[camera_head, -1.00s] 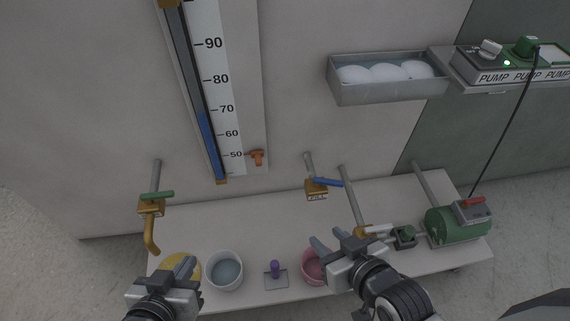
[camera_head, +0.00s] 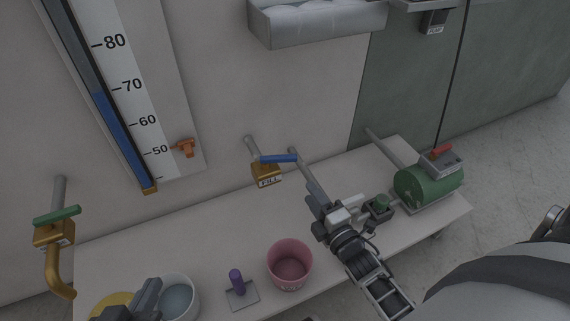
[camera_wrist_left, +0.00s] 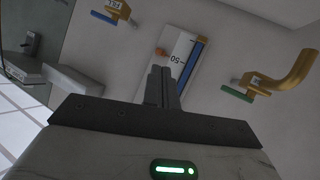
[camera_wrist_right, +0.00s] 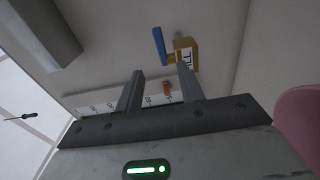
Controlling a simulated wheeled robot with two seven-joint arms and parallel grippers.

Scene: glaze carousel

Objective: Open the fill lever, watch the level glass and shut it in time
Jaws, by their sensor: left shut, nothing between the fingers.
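The fill valve (camera_head: 265,174), brass with a "FILL" label, has a blue lever (camera_head: 279,158) pointing right. Both show in the right wrist view, the valve body (camera_wrist_right: 185,55) and the lever (camera_wrist_right: 159,46). My right gripper (camera_head: 314,190) is open and empty, below and right of the lever, apart from it. Its spread fingers (camera_wrist_right: 159,90) show in its wrist view. The level glass (camera_head: 112,122) has a blue column whose top is near the 70 mark. My left gripper (camera_head: 148,292) is shut and empty by the white bucket; its fingers (camera_wrist_left: 162,88) are together.
A green-handled valve with a spout (camera_head: 55,235) is at left. On the bench are a white bucket (camera_head: 178,298), a pink bucket (camera_head: 290,265), a purple peg (camera_head: 237,281) and a green pump (camera_head: 428,182). A grey tray (camera_head: 318,22) hangs above.

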